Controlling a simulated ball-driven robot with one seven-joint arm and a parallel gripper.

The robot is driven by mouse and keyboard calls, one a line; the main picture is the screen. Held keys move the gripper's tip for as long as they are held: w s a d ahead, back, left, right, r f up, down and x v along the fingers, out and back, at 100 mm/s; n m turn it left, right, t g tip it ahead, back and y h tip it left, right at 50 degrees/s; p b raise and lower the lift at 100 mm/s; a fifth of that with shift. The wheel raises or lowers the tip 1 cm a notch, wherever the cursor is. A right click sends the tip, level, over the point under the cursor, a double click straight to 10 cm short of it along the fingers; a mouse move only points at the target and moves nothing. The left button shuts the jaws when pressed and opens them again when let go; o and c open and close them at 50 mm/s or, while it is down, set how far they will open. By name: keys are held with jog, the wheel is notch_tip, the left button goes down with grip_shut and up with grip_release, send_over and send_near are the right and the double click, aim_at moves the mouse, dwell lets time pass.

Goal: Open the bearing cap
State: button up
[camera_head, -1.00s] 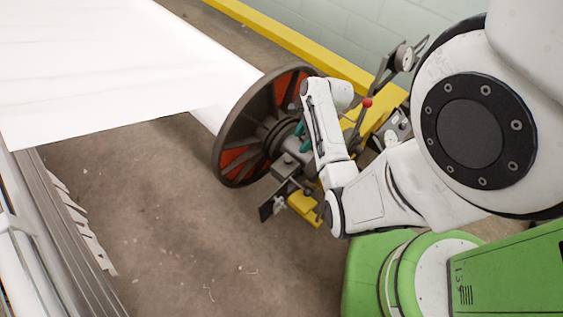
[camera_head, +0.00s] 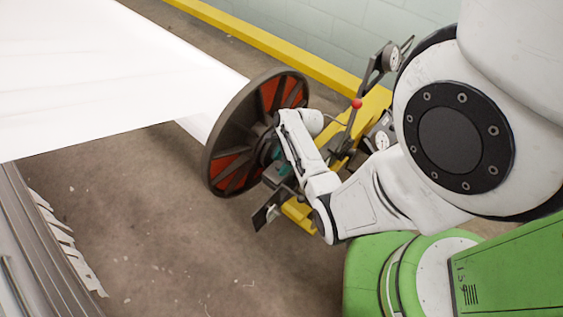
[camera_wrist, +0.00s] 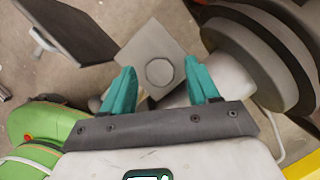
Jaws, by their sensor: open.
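The bearing cap appears to be the grey square block with a round boss (camera_wrist: 159,72) in the wrist view. It lies between and just beyond the fingertips of my gripper (camera_wrist: 159,67). The teal fingers are spread apart, one on each side of the block; I cannot tell whether they touch it. In the head view my gripper (camera_head: 281,163) is at the hub of the large beam wheel, over the grey bearing block (camera_head: 272,178). My arm hides much of the bearing there, and whether the cap is lifted is not clear.
The dark beam wheel with red panels (camera_head: 229,160) stands close beside my gripper, with white cloth (camera_head: 110,70) running from it. A dark plate (camera_head: 264,214) sticks out below the bearing. A red-knobbed lever (camera_head: 357,104) and yellow frame (camera_head: 298,212) are near my forearm.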

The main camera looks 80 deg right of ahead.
jog(key=shift+c, duration=0.2)
grip_shut()
dwell(0.3)
jog(key=shift+r, duration=0.15)
